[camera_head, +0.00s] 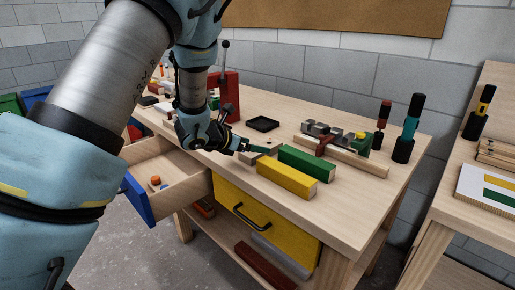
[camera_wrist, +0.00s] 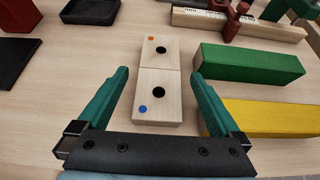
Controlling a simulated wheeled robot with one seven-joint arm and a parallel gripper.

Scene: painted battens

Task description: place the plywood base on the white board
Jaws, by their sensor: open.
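The plywood base (camera_wrist: 160,52) is a pale wooden piece with two black holes, an orange dot and a blue dot, and a seam across its middle. It lies on the workbench and is partly hidden by my gripper in the head view. My gripper (camera_wrist: 159,73) is open, with its green fingers on either side of the base's near half in the wrist view; a gap shows on both sides. In the head view my gripper (camera_head: 254,149) is low over the bench. The white board (camera_head: 486,188), with yellow and green stripes, lies on the right-hand table.
A green batten (camera_head: 306,163) and a yellow batten (camera_head: 287,178) lie just right of the base. A clamp fixture (camera_head: 335,140), black tray (camera_head: 263,124) and upright tools stand behind. An open drawer (camera_head: 165,182) juts out at left. A gap separates the two tables.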

